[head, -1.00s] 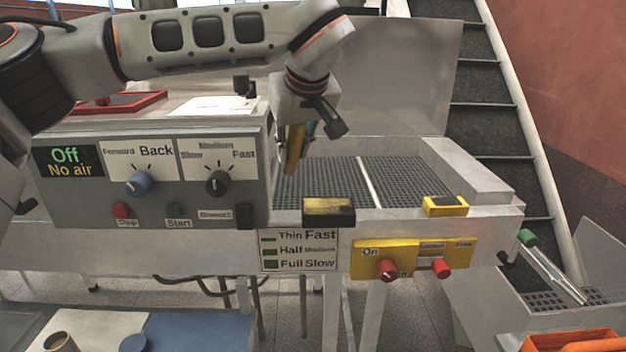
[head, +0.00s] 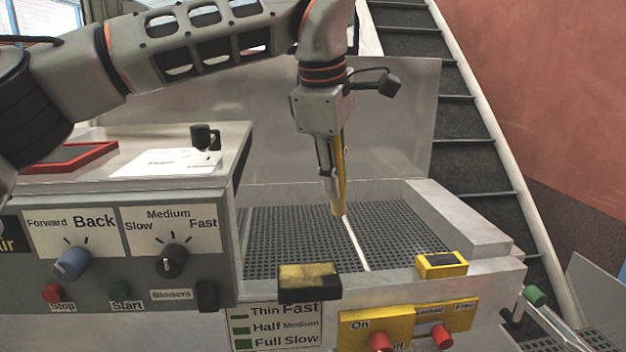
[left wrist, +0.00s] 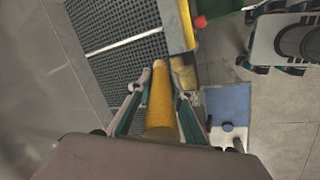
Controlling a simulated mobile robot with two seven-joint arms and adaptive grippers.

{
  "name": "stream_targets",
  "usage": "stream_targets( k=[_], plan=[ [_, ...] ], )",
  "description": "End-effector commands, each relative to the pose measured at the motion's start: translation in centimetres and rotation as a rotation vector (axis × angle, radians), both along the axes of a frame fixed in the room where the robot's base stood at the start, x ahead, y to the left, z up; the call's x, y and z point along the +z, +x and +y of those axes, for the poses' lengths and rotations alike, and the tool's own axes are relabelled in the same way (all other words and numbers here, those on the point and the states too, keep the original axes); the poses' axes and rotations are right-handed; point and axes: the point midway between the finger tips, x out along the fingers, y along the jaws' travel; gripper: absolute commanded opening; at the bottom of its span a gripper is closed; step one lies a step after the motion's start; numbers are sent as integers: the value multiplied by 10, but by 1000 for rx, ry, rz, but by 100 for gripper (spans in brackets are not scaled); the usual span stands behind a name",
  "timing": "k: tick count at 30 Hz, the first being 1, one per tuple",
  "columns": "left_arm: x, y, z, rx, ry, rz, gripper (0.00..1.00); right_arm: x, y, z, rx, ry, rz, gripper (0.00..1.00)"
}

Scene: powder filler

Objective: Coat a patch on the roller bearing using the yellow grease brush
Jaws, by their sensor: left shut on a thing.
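My left gripper (head: 333,172) hangs over the grated bed, pointing down, shut on the yellow grease brush (head: 339,185). The brush is nearly upright, and its lower end lies in line with the far end of a white strip (head: 355,243); I cannot tell whether they touch. In the left wrist view the brush (left wrist: 161,105) sits between the teal-lined fingers of the gripper (left wrist: 162,82). I cannot clearly identify the roller bearing. My right gripper is not in view.
The grey control box (head: 120,255) with knobs stands left of the grated bed (head: 290,240). A paper (head: 165,162) and a red-framed tray (head: 70,158) lie on top of it. A metal panel rises behind the bed. A staircase (head: 440,90) stands behind at right.

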Motion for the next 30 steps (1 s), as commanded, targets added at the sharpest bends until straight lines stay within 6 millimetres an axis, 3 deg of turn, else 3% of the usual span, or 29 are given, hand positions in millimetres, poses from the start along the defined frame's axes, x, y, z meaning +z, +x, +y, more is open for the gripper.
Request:
stream_targets(
  k=[4,13,18,24,30],
  plan=[
    [-4,-1,-2,8,-9,2,0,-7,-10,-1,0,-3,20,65],
    [-32,-1,-1,7,-8,1,0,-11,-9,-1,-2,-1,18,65],
    [-48,-1,-1,8,-7,0,0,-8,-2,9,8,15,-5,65],
    [-50,-1,-1,8,-8,-1,0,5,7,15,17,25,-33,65],
    [-50,0,-1,9,-8,0,0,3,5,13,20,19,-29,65]
  ],
)
